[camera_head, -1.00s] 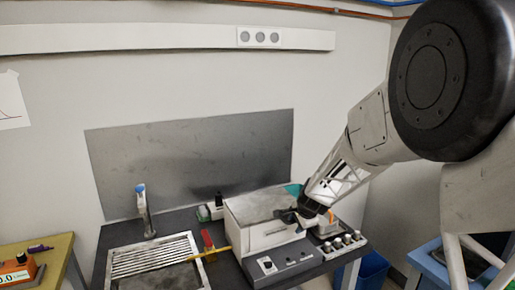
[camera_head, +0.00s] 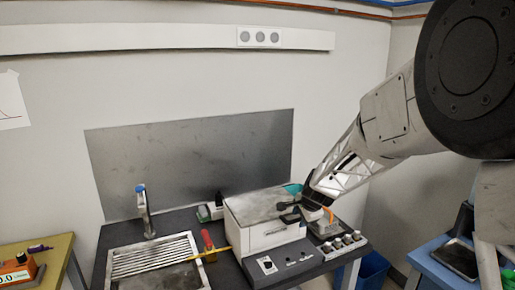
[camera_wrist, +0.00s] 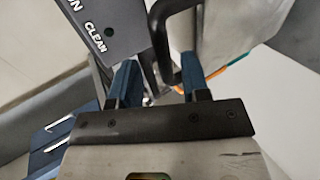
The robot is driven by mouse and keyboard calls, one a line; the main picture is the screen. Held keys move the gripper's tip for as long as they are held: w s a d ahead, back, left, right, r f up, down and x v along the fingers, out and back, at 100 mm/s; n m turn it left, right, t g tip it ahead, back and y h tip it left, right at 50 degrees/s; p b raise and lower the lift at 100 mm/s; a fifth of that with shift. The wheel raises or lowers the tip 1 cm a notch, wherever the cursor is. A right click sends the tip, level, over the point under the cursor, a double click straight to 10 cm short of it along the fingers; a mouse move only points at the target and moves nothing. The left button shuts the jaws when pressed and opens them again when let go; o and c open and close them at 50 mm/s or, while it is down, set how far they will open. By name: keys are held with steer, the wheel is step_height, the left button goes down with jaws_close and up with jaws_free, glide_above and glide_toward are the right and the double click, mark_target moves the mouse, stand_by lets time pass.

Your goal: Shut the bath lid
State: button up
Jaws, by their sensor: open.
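The bath (camera_head: 266,235) is a white box with a dark control panel in front, on the dark bench. Its grey lid (camera_head: 258,203) lies flat on top and looks shut; a small gap cannot be ruled out. A black handle (camera_head: 290,217) sticks out at the lid's front right. My gripper (camera_head: 308,207) is just right of the handle, its fingers partly hidden. In the wrist view my gripper (camera_wrist: 157,64) has its two blue fingers apart, with the black handle (camera_wrist: 160,40) showing between and beyond their tips. Contact cannot be told.
A sink with a ribbed drainer (camera_head: 150,258) and a tap (camera_head: 146,212) lies left of the bath. A red-and-yellow tool (camera_head: 209,243) lies between them.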

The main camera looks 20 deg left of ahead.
steer(key=shift+v, duration=1.4)
steer(key=s+d+r+n+h, duration=0.1)
steer(key=s+d+r+n, duration=0.1)
steer(key=s+d+r, duration=0.35)
steer(key=s+d+r+n, duration=0.1)
steer(key=s+d+r, duration=0.1)
steer(key=s+d, duration=0.55)
steer(key=s+d+r+n+h, duration=0.1)
steer(key=s+d+r+n, duration=0.1)
steer(key=s+d+r, duration=0.35)
steer(key=s+d+n, duration=0.1)
steer(key=s+d, duration=0.3)
steer(key=s, duration=0.4)
steer(key=s+d+f+n+g+h, duration=0.1)
steer(key=s+d, duration=0.4)
steer(key=s, duration=0.4)
steer(key=s+d+f+n+h, duration=0.1)
steer(key=s+d, duration=0.3)
steer(key=s, duration=0.5)
steer(key=shift+s+d+f+n+g, duration=0.2)
steer(key=shift+d+f+n+g, duration=0.1)
steer(key=shift+d+n, duration=0.1)
